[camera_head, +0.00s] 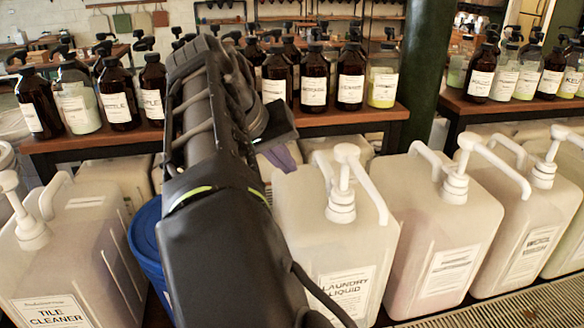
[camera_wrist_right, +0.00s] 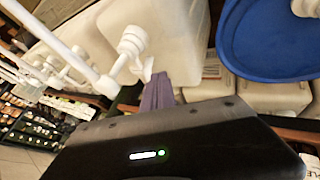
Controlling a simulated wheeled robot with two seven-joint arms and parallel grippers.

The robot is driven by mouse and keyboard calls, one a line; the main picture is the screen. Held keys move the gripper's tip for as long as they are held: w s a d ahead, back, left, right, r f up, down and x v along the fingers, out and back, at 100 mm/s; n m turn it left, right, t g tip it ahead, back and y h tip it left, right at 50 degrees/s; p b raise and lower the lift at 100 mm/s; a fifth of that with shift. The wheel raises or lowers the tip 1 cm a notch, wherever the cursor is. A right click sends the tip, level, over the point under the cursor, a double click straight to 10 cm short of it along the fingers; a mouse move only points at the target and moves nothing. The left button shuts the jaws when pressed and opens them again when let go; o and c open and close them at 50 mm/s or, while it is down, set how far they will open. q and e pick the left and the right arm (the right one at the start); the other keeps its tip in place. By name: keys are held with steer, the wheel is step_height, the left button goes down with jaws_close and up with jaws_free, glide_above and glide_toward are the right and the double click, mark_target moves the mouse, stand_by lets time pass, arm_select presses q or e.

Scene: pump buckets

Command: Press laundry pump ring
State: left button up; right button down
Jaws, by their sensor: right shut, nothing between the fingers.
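The white laundry jug (camera_head: 305,215), labelled LAUNDRY LIQUID, stands just right of my right arm. Its white pump (camera_head: 342,195) rises from the top with a ring collar at its base. In the right wrist view a white pump (camera_wrist_right: 132,42) with a ribbed collar appears just beyond the fingers. In the wrist view the fingers (camera_wrist_right: 157,92) are together and empty. I cannot tell whether they touch the pump. My left gripper is out of view.
A blue bucket (camera_head: 147,250) stands left of my arm, beside the TILE CLEANER jug (camera_head: 75,250). More white pump jugs (camera_head: 440,215) line the right. Behind, a wooden shelf (camera_head: 345,117) holds brown bottles (camera_head: 314,80). A dark green post (camera_head: 418,70) stands behind the jugs.

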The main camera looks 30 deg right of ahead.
mark_target(337, 184)
steer(key=b+x, duration=0.7)
steer(key=x, duration=0.2)
steer(key=shift+f, duration=0.25)
steer(key=d, duration=0.1)
steer(key=s+d, duration=0.1)
steer(key=d+r+p, duration=0.1)
steer(key=shift+s, duration=0.2)
steer(key=shift+d+f, duration=0.15)
steer(key=shift+d, duration=0.15)
